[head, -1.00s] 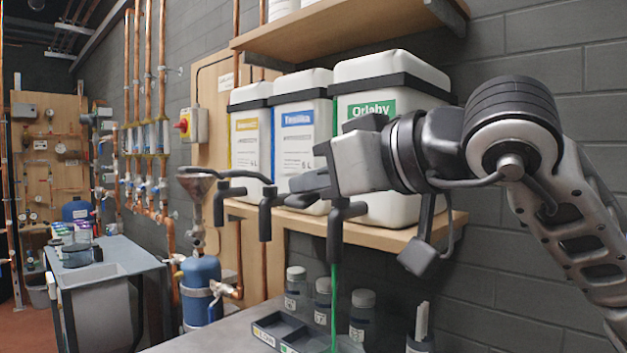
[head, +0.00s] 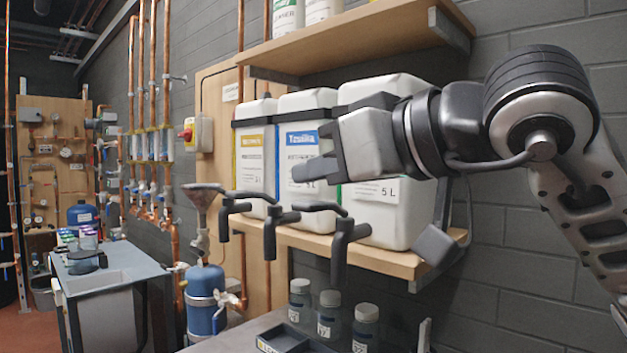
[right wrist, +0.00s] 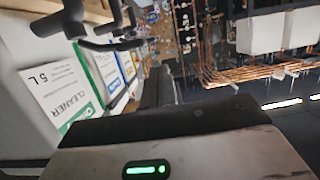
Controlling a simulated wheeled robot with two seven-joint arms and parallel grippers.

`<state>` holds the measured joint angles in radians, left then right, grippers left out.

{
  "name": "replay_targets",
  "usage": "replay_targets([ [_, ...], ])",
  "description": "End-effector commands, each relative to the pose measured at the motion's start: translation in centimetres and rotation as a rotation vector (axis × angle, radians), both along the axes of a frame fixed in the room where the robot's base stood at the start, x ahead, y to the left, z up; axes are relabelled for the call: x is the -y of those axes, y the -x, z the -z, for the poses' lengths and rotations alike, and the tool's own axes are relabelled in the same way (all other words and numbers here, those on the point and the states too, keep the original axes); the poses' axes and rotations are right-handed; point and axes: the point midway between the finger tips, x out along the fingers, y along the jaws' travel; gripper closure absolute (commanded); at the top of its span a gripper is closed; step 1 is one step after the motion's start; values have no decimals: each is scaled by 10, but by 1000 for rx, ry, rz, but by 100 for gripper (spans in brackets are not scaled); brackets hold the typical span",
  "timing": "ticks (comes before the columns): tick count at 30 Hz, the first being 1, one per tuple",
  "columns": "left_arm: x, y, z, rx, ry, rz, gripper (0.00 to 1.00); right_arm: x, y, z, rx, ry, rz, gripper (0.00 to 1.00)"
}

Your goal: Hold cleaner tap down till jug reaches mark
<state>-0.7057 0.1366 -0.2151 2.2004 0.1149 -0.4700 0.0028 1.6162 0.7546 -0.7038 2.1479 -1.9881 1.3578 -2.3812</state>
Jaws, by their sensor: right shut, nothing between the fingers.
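Three black taps hang in front of the shelf: a left one (head: 225,215), a middle one (head: 272,228) and a right one (head: 343,240). The right tap is below the white cleaner container (head: 392,215), whose green label is mostly hidden by my arm in the head view. The label reading CLEANER shows in the right wrist view (right wrist: 75,92). My right gripper (head: 302,172) is shut and empty, above the right tap's lever and apart from it. No liquid stream shows under the taps. The jug and its mark are not visible. My left gripper is not in view.
A yellow-label container (head: 255,155) and a blue-label container (head: 306,150) stand left of the cleaner on the wooden shelf (head: 400,262). Small capped bottles (head: 329,315) and a dark tray (head: 285,340) are on the bench below. A funnel (head: 203,195) stands left of the taps.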

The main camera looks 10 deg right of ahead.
Motion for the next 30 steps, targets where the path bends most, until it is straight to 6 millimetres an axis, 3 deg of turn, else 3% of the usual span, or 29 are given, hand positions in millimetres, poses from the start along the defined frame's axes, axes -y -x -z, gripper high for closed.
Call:
replay_targets([
  [1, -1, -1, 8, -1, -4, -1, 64, 8, 11, 2, 5, 3, 5, 100],
  [6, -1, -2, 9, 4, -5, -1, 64, 25, 42, -7, 5, 0, 4, 100],
  [12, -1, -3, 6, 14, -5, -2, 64, 37, 65, -13, 2, 1, 4, 100],
  [30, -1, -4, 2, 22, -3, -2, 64, 40, 71, -15, 1, 1, 2, 100],
])
